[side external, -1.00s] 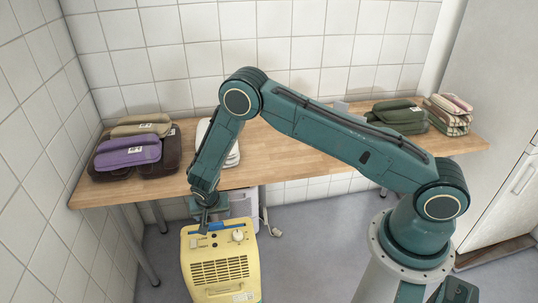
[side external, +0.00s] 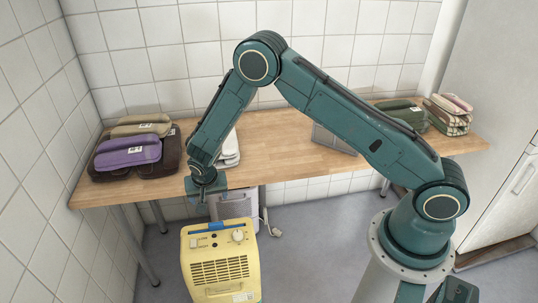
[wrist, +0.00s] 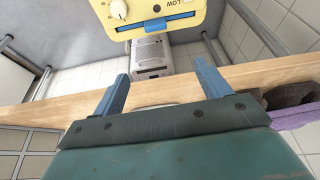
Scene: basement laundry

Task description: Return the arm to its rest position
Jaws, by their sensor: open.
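My arm is bent over the table, with its forearm angled down to the left. My gripper (wrist: 160,74) is open in the wrist view, its two blue fingers apart with nothing between them. In the side view my gripper (side external: 208,194) hangs near the table's front edge, above and apart from the yellow appliance (side external: 221,270). That appliance has a knob, a grille and a blue strip on top. Its top panel (wrist: 143,22) also shows in the wrist view, beyond the fingertips.
A wooden table (side external: 285,150) runs along the tiled wall. A purple folded bundle (side external: 127,153) lies at its left, green bundles (side external: 402,113) at its right. A white stack (side external: 230,150) is partly behind my forearm. A grey appliance (side external: 240,207) stands behind the yellow one.

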